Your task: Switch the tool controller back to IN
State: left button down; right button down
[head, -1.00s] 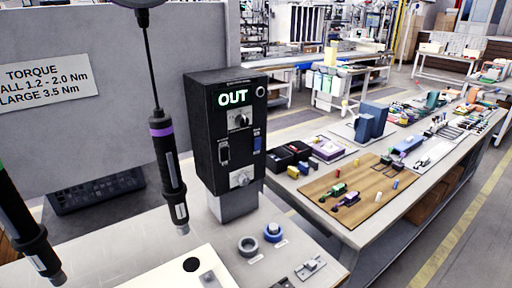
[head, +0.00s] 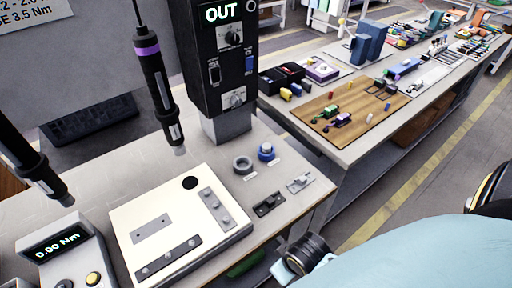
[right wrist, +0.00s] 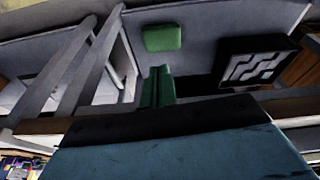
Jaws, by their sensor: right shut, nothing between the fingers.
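The tool controller (head: 212,95) is a black box on a grey post, its top cut off by the head view. Its display (head: 221,11) reads OUT in green. Its front carries an upper knob (head: 232,36), a black rocker-like switch (head: 214,73), a blue part (head: 249,63) and a lower silver knob (head: 235,99). My right arm is low at the right, away from the controller and beyond the bench edge. In the right wrist view my right gripper (right wrist: 158,86) appears shut and empty, pointing under the bench. My left gripper is out of view.
A screwdriver (head: 157,85) with a purple band hangs left of the controller; another (head: 30,165) hangs farther left. A cream fixture plate (head: 123,222), a torque meter (head: 62,243) and small rings lie on the bench. A second bench (head: 350,152) with parts stands at right.

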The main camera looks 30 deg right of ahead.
jog(key=w+d+r+n+t, duration=0.5)
jog(key=w+d+r, duration=0.1)
jog(key=w+r, duration=0.3)
jog(key=w+d+r+n+t+y, duration=0.1)
jog(key=w+d+r+n+t, duration=0.5)
jog(key=w+r, duration=0.3)
jog(key=w+d+r+n+t, duration=0.5)
jog(key=w+r, duration=0.4)
jog(key=r, duration=0.4)
jog(key=shift+w+d+r+n, duration=0.15)
jog(key=shift+w+d+n, duration=0.05)
jog(key=shift+d+n, duration=0.35)
send_near(250, 61)
jog(key=w, duration=0.4)
jog(key=w+p, duration=0.1)
jog(key=w, duration=0.1)
jog(key=shift+w+a+r, duration=0.25)
jog(key=shift+w, duration=0.15)
